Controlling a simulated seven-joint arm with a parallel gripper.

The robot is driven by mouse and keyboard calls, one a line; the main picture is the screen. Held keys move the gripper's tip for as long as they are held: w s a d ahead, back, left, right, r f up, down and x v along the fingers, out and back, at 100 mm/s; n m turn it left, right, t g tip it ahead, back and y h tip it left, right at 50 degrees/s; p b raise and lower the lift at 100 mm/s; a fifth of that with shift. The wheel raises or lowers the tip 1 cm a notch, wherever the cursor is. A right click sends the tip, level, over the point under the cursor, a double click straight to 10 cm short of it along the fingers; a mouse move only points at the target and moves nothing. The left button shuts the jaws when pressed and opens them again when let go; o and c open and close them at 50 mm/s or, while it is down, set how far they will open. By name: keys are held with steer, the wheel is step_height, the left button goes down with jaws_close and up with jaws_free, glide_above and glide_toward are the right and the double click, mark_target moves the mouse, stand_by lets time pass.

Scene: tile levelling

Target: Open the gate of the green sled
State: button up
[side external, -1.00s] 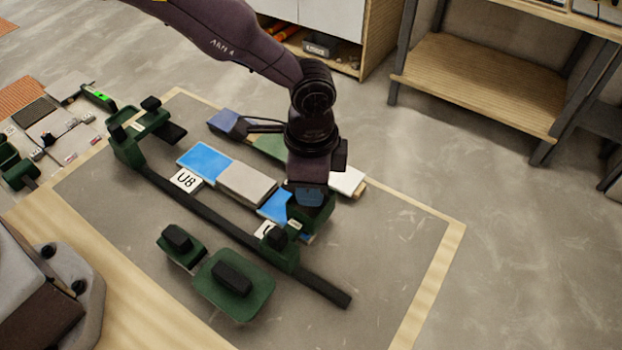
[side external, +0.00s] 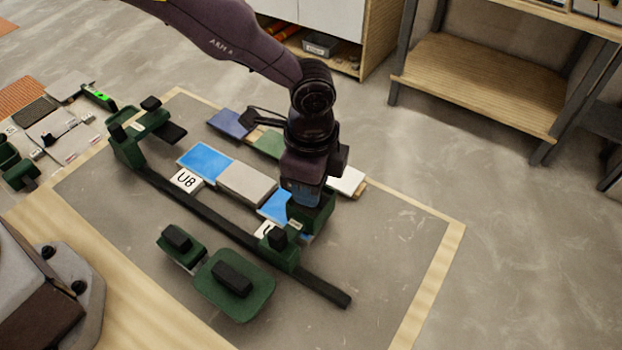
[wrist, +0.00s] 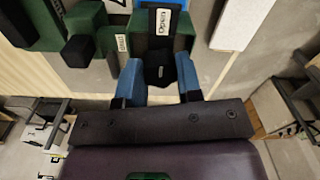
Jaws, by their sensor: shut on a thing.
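The green sled (side external: 280,252) sits on the long dark rail, near its right end, with a black knob on top. Its rear green block (side external: 318,218) lies beneath my gripper (side external: 303,196). In the wrist view the two blue fingers of my gripper (wrist: 159,80) are shut on a black handle (wrist: 160,72) at the sled's green block (wrist: 180,42). A white label (wrist: 163,28) with dark lettering is on a black strip just beyond the handle. My wrist hides much of the block in the side view, and I cannot tell how far the gate stands open.
The dark rail (side external: 215,223) crosses the grey board, with another green fixture (side external: 127,148) at its left end. Blue tile (side external: 205,161), grey tile (side external: 247,184) and a U8 card (side external: 186,180) lie behind it. Green pads (side external: 235,286) with black handles lie in front. The board's right side is clear.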

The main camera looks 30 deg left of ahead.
steer(key=o, duration=0.9)
steer(key=shift+o, duration=0.2)
steer(key=shift+r, duration=0.1)
step_height(320, 180, up, 13)
steer(key=shift+d, duration=0.1)
steer(key=s+a+r+n+t, duration=0.2)
steer(key=s+a+r+n, duration=0.2)
steer(key=a, duration=0.5)
steer(key=s+a+r+n+t, duration=0.1)
steer(key=s+a+r+n, duration=0.3)
steer(key=s+a+n, duration=0.2)
steer(key=s+a+r+n+t, duration=0.2)
steer(key=s+a+r+n, duration=0.2)
steer(key=s+a, duration=0.6)
steer(key=shift+a+n+t, duration=0.3)
steer(key=shift+a+n, duration=0.3)
steer(key=shift+a, duration=0.2)
